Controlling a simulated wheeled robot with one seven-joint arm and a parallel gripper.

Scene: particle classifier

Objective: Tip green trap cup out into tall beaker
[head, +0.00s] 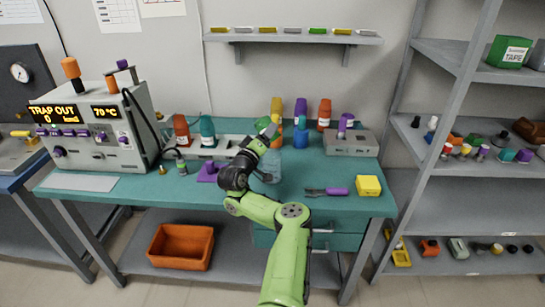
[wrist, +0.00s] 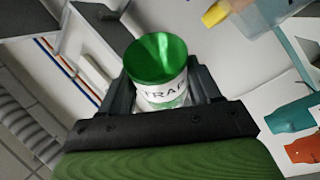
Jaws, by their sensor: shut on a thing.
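My gripper (head: 267,131) is shut on the green trap cup (head: 262,123) and holds it above the teal bench. In the wrist view the cup (wrist: 165,90) sits between the two fingers, with a green top and a white band lettered TRAP. The view is tilted, so I cannot tell exactly how far the cup leans or what is in it. A clear, pale-blue vessel (head: 271,168), which looks like the tall beaker, stands on the bench below and close to my gripper, partly beside my arm.
A grey machine (head: 95,135) reading TRAP OUT 0 and 70 °C stands at the left. Several coloured bottles (head: 300,110) stand behind the gripper. A grey block (head: 350,145), a purple-handled tool (head: 327,191) and a yellow box (head: 368,186) lie to the right. The front left bench is mostly clear.

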